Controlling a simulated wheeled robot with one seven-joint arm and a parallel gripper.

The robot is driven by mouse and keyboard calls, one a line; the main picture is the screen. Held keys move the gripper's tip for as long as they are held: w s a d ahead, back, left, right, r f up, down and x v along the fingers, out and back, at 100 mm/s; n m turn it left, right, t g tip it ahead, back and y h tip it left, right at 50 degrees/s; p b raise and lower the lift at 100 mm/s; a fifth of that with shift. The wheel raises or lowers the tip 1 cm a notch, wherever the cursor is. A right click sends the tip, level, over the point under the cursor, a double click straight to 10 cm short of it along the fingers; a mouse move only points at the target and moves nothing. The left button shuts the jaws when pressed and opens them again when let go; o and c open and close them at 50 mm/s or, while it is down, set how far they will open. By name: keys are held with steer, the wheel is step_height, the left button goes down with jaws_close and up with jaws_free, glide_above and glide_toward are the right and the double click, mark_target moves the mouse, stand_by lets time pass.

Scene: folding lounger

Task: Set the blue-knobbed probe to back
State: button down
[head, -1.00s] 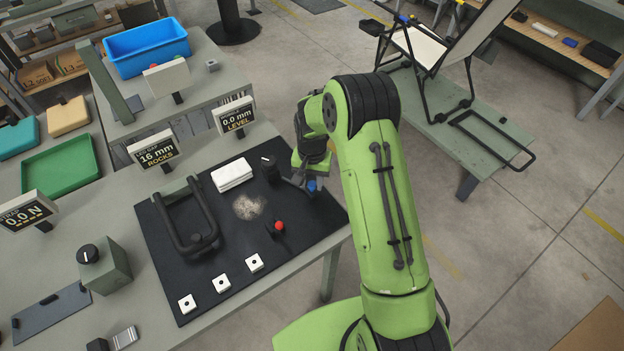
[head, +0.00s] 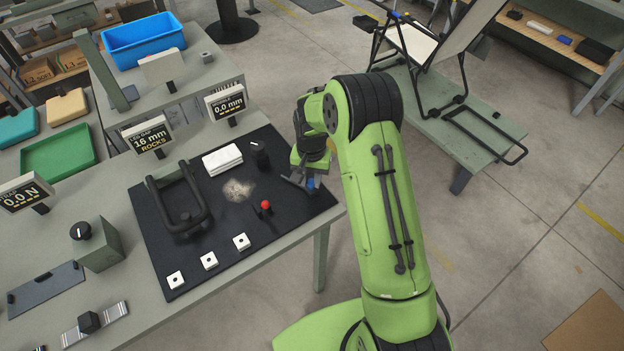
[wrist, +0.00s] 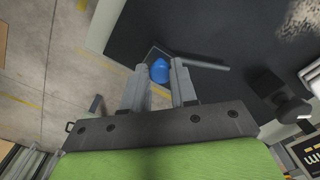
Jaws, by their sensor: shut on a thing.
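The blue-knobbed probe (head: 311,184) is at the right edge of the black mat. In the wrist view its blue knob (wrist: 159,71) is between the tips of my gripper (wrist: 159,82), with a thin dark plate and a bar (wrist: 205,64) beside it. My gripper (head: 308,180) is shut on the probe, and the arm partly hides the place. I cannot tell whether the probe touches the mat.
A folding lounger (head: 440,60) stands behind on a green bench.

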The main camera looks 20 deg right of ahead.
steer(key=shift+s+d+f, duration=0.1)
steer(key=shift+s+f, duration=0.05)
steer(key=shift+f, duration=0.05)
steer(key=c, duration=0.9)
jaws_free()
steer(key=shift+d, duration=0.15)
step_height(320, 180, up, 16)
steer(key=p, duration=0.1)
steer(key=shift+f, duration=0.1)
